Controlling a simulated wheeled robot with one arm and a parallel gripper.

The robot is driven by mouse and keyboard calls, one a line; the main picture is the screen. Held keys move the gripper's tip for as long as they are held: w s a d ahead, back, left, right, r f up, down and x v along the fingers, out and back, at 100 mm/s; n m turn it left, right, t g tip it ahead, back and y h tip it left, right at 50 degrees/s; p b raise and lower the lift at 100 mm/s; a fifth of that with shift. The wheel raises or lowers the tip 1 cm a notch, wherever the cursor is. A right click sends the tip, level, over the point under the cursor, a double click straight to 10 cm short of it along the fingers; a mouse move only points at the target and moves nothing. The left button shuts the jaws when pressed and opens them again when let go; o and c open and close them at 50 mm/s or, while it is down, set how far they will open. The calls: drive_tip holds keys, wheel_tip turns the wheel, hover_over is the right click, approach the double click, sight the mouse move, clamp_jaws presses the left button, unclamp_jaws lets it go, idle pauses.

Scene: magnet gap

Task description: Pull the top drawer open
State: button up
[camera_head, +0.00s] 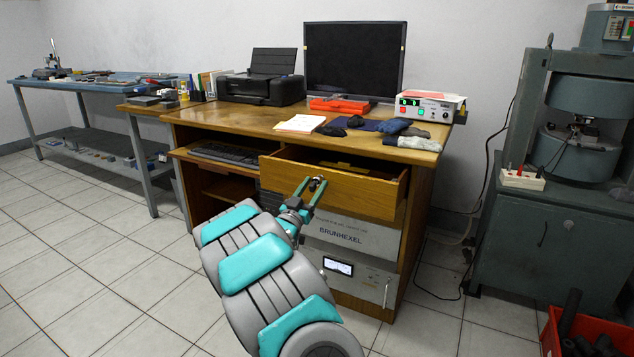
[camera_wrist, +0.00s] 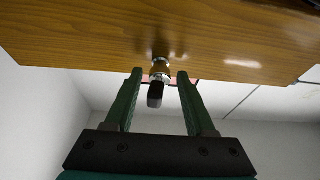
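The top drawer (camera_head: 360,196) of the wooden desk is pulled out, with its inside visible from above. Its wooden front also fills the upper part of the wrist view (camera_wrist: 90,35). A small metal and dark knob (camera_wrist: 156,90) sticks out from the front. My gripper (camera_head: 314,183) is at the drawer front. In the wrist view its two green fingers (camera_wrist: 160,76) stand apart on either side of the knob, with gaps on both sides. My gripper is open and holds nothing.
The desk top (camera_head: 250,118) bears a monitor (camera_head: 354,60), a printer (camera_head: 262,80), a red-lit instrument (camera_head: 430,105) and dark cloths. Grey equipment panels (camera_head: 355,240) sit below the drawer. A large press (camera_head: 570,190) stands right, with a red bin (camera_head: 595,335) in front. Tiled floor is clear at left.

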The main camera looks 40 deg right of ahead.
drive_tip(key=c, duration=0.8)
clamp_jaws()
drive_tip(key=shift+a, duration=0.1)
drive_tip(key=s+a+b, duration=0.2)
drive_tip(key=s+a, duration=0.1)
drive_tip(key=a, duration=0.5)
drive_tip(key=shift+s, duration=0.25)
idle(0.4)
drive_tip(key=shift+a, duration=0.2)
drive_tip(key=s+a, duration=0.2)
drive_tip(key=a, duration=0.4)
drive_tip(key=shift+s+a+b, duration=0.2)
drive_tip(key=shift+s+b, duration=0.15)
drive_tip(key=shift+b, duration=0.05)
idle(0.9)
drive_tip(key=o, duration=1.1)
unclamp_jaws()
